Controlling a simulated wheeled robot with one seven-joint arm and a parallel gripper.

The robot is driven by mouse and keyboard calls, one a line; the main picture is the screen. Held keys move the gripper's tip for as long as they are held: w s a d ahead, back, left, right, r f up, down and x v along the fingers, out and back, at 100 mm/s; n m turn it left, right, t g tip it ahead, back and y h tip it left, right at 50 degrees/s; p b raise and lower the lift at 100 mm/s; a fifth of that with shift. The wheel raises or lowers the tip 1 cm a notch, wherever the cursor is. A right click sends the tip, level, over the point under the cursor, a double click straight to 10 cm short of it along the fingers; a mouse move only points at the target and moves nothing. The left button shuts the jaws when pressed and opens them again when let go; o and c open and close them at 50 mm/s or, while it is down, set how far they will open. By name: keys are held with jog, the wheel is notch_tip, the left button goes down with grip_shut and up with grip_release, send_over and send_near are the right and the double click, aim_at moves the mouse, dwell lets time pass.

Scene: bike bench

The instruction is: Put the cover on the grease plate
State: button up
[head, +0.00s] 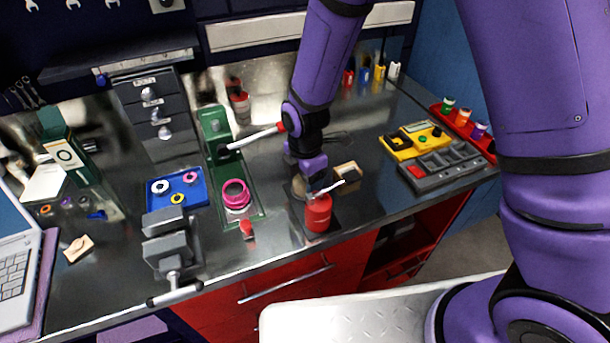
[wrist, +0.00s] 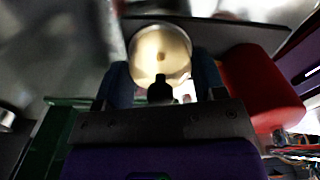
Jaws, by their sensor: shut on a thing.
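My gripper (head: 306,178) is low over the bench, just behind a red can, and points down. In the wrist view my two blue fingers (wrist: 162,84) stand on either side of a round, shiny-rimmed piece with a cream middle, which I take to be the cover (wrist: 160,48) over the grease plate. A small black piece, perhaps its knob, shows between the fingers. My gripper is shut on the cover. In the head view the can and my gripper hide most of this spot. I cannot tell whether the cover touches the plate.
The red can (head: 318,214) stands close in front of my gripper; it also shows in the wrist view (wrist: 258,88). A small wooden box (head: 348,178) is just right. A yellow-and-grey organiser (head: 440,166) is farther right.

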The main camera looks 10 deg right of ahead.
jog(key=o, duration=0.6)
jog(key=shift+r, duration=5.45)
